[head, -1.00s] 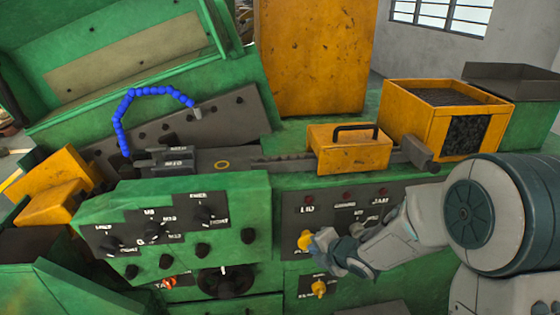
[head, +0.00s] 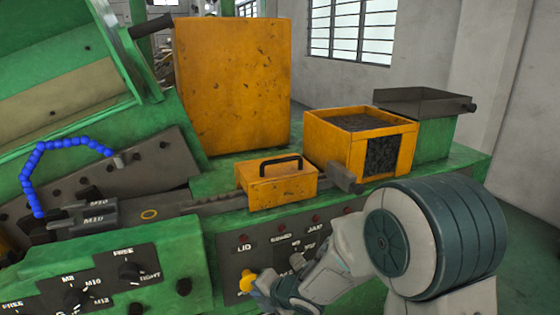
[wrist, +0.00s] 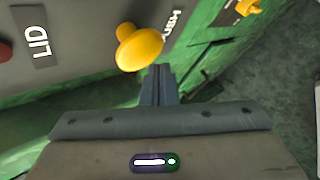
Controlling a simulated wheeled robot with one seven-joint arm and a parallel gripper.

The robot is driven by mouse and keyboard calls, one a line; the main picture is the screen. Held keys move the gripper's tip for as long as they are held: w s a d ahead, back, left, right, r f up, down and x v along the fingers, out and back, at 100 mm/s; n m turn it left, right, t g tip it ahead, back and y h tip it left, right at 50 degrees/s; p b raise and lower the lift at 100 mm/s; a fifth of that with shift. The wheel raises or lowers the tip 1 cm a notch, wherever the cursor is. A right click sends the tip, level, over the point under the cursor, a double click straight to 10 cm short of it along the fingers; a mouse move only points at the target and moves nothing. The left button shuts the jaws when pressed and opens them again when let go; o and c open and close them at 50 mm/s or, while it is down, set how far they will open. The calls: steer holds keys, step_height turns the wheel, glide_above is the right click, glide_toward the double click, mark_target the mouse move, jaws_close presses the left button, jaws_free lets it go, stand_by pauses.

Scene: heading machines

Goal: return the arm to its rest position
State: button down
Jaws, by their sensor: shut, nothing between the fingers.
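My arm (head: 400,245) reaches in from the lower right of the head view toward the green machine's front panel. My gripper (head: 262,287) is at a yellow knob (head: 247,281) on that panel and partly overlaps it. In the wrist view the fingers (wrist: 160,72) are together with nothing between them. There the yellow knob (wrist: 140,47) is just beyond and left of the fingertips. I cannot tell whether they touch it.
The grey panel (head: 232,262) carries labels and red lamps. Above it are a yellow handled box (head: 277,190), a yellow bin (head: 335,145) and a tall yellow cabinet (head: 233,85). Dials are at lower left. Open floor (head: 530,240) is at right.

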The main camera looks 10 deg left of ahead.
steer(key=s+d+r+m+t+h, duration=0.1)
steer(key=d+r+m+h, duration=0.35)
steer(key=d+m, duration=0.45)
steer(key=d+r+m+t+h, duration=0.1)
steer(key=d+r+m+h, duration=0.35)
steer(key=d, duration=0.65)
steer(key=s+d+r+m+g, duration=0.2)
steer(key=s+d+m, duration=0.2)
steer(key=s+m, duration=0.5)
steer(key=s+d+r+m+g+y, duration=0.1)
steer(key=s+d+r+m+g, duration=0.1)
steer(key=s+m, duration=0.6)
steer(key=shift+s+d+r+m, duration=0.35)
steer(key=shift+s+d+r, duration=0.15)
steer(key=shift+d, duration=0.7)
